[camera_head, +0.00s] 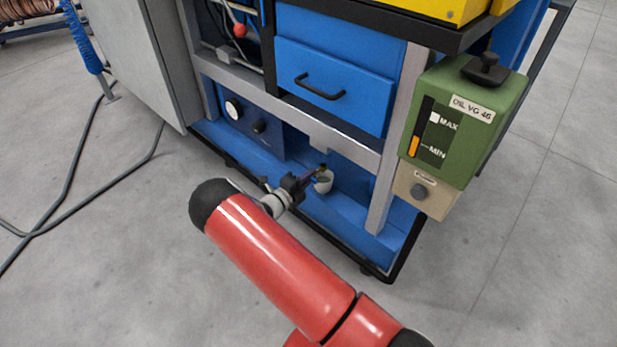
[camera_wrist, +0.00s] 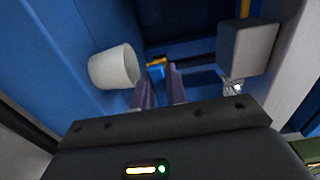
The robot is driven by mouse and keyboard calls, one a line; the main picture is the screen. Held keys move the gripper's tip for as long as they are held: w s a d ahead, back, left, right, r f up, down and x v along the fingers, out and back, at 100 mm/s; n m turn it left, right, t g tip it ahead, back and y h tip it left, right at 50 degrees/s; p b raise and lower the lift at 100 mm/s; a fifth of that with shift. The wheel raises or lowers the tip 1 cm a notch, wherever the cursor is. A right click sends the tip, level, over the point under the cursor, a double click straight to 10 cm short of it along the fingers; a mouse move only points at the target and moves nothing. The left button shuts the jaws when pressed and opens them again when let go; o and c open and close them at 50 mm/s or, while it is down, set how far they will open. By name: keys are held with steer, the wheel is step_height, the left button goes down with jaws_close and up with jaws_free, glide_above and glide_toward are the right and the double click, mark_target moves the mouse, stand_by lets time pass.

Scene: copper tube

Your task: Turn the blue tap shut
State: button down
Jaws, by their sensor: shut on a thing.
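The blue tap (camera_wrist: 156,72) shows in the wrist view as a small blue handle with a brass-yellow part (camera_wrist: 157,61) just beyond it. My gripper (camera_wrist: 160,80) is shut on the blue handle, with one finger on each side. The handle itself is hidden or too small to tell there. The white cup also stands close to the left of my fingers in the wrist view (camera_wrist: 114,67).
A grey block (camera_wrist: 247,46) with a yellow pipe above it is right of my fingers. A grey frame rail (camera_head: 335,150) crosses above the bay, with a post (camera_head: 383,200) at the right. A green oil tank (camera_head: 460,120) hangs further right.

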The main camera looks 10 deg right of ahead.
steer(key=c, duration=1.6)
jaws_free()
steer(key=v, duration=0.8)
